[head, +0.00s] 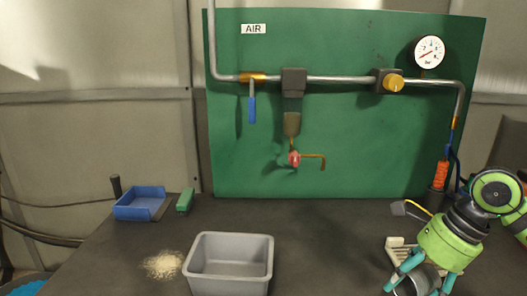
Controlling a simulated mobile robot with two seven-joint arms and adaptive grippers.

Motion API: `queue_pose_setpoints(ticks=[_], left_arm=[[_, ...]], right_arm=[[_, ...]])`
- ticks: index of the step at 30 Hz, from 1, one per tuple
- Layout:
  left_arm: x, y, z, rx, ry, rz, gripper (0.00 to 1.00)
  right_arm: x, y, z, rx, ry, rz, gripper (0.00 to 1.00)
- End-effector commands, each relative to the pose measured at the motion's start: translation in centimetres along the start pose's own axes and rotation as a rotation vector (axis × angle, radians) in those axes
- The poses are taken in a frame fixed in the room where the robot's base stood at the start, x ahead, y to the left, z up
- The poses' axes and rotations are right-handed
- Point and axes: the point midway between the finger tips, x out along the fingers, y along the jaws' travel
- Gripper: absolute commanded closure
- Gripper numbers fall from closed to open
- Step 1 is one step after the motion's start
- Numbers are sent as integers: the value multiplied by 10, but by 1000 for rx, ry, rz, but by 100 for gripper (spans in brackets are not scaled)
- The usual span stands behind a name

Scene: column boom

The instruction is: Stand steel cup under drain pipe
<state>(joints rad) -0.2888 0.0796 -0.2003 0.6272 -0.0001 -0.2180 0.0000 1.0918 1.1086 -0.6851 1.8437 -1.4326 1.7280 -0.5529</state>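The steel cup (424,278) is at the bottom right of the head view, on or just above the dark bench. My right gripper (418,283) points down over it, with one teal finger on each side of the cup. I cannot tell whether the fingers press on it. The gripper hides part of the cup, and the frame edge is close below. The drain pipe (322,164) is a short copper tube bent downward at its end, beside a red valve knob (294,158) under the filter bowl (291,123). My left gripper is not in view.
A grey bin (229,240) stands at front centre, with pale granules (163,265) left of it. A blue tray (141,204) and green block (185,201) lie back left. A beige slotted piece (396,243) is beside the cup. Bench under the pipe is clear.

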Motion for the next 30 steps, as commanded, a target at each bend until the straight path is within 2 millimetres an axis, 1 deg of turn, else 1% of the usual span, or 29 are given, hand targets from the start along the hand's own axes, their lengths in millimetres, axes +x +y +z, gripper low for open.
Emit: queue_pose_setpoints(ticks=[1,7,13,15,18,21,24,30], left_arm=[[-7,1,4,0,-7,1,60],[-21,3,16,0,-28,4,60],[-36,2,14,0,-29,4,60],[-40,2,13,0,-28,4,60],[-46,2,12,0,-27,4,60],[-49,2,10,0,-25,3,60],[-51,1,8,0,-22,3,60],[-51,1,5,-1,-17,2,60]], right_arm=[[4,4,8,-107,-1,47,72],[31,25,28,-583,1,244,72],[54,51,42,-1084,4,451,72],[60,60,45,-1249,6,520,72],[68,70,46,-1452,7,604,72],[73,78,46,-1605,7,667,72],[77,83,46,-1702,6,706,72],[81,86,45,-1756,0,728,72]])
